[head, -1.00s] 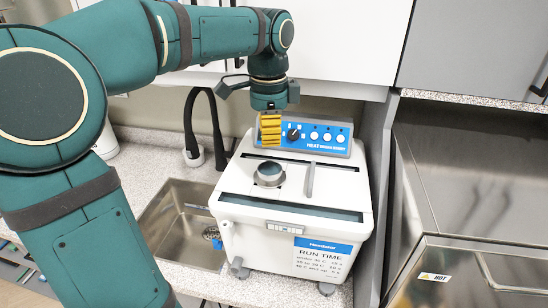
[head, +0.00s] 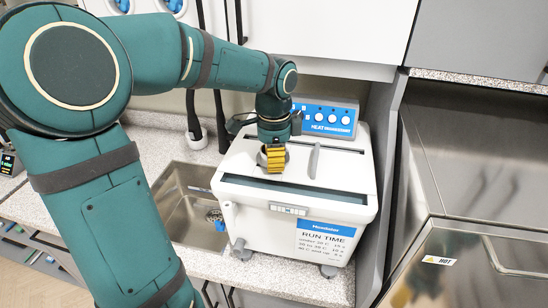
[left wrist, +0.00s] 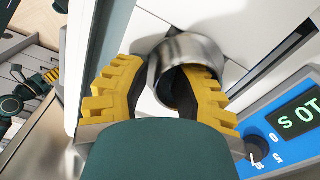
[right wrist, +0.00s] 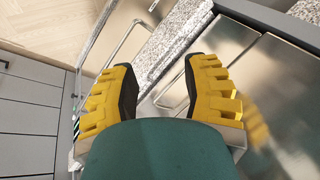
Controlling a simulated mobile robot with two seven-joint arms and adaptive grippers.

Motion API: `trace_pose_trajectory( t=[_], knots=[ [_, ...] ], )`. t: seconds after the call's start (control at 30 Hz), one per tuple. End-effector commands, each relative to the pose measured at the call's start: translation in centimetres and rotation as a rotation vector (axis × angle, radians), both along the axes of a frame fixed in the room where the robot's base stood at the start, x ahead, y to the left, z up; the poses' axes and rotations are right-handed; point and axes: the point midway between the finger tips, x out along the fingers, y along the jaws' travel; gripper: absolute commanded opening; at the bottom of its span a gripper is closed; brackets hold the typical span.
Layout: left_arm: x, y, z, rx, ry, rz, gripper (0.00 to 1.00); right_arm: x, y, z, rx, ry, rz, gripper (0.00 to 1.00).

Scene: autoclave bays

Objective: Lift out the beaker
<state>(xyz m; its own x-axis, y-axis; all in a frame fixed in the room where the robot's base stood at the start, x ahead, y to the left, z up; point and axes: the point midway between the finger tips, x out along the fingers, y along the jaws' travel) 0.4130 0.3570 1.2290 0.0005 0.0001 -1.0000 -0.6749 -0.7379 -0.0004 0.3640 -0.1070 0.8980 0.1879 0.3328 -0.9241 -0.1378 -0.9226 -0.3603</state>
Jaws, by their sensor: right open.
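The beaker (head: 261,157), a small metal cylinder, stands in the round opening in the top of the white heat bath (head: 236,166). My left gripper (head: 276,160) points down right at it and covers most of it in the head view. In the left wrist view, the beaker (left wrist: 178,52) shows its shiny wall and dark inside between the spread yellow fingers of my left gripper (left wrist: 165,85). One finger is beside the wall; the other overlaps the beaker's mouth, and I cannot tell whether they touch. My right gripper (right wrist: 158,90) is open and empty.
A sink (head: 185,205) lies left of the bath, with a black tap (head: 192,125). A blue control panel (head: 330,118) stands at the bath's back. A grey partition (head: 388,160) and a steel unit (head: 470,170) are on the right. White cupboards (head: 340,30) hang above.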

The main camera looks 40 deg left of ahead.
Motion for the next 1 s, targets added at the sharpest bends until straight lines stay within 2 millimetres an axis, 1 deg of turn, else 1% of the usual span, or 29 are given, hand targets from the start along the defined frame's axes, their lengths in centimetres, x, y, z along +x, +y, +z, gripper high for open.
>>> trace_pose_trajectory(
  t=[0.13, 0.17, 0.2, 0.23, 0.57, 0.9, 1.0],
  knots=[
    [0.0, 0.0, 0.0, 0.0, 0.0, 0.0, 0.22, 0.0, 0.0, 0.0, 0.0, 0.0, 0.0, 0.47],
    [0.0, 0.0, 0.0, 0.0, 0.0, 0.0, 0.19, 0.0, 0.0, 0.0, 0.0, 0.0, 0.0, 0.47],
    [0.0, 0.0, 0.0, 0.0, 0.0, 0.0, 0.05, 0.0, 0.0, 0.0, 0.0, 0.0, 0.0, 0.47],
    [0.0, 0.0, 0.0, 0.0, 0.0, 0.0, 0.0, 0.0, 0.0, 0.0, 0.0, 0.0, 0.0, 0.47],
    [0.0, 0.0, 0.2, 0.0, 0.0, 0.0, 0.0, 0.0, 0.0, 0.1, 0.0, 0.0, 0.0, 0.47],
    [0.0, 0.0, 2.7, 0.0, 0.0, 0.0, 0.0, 0.0, 0.0, 2.3, 0.0, 0.0, 0.0, 0.47],
    [0.0, 0.0, 3.4, 0.001, -0.001, 0.0, 0.0, 0.0, 0.0, 2.7, 0.0, 0.0, 0.0, 0.47]
  ],
)
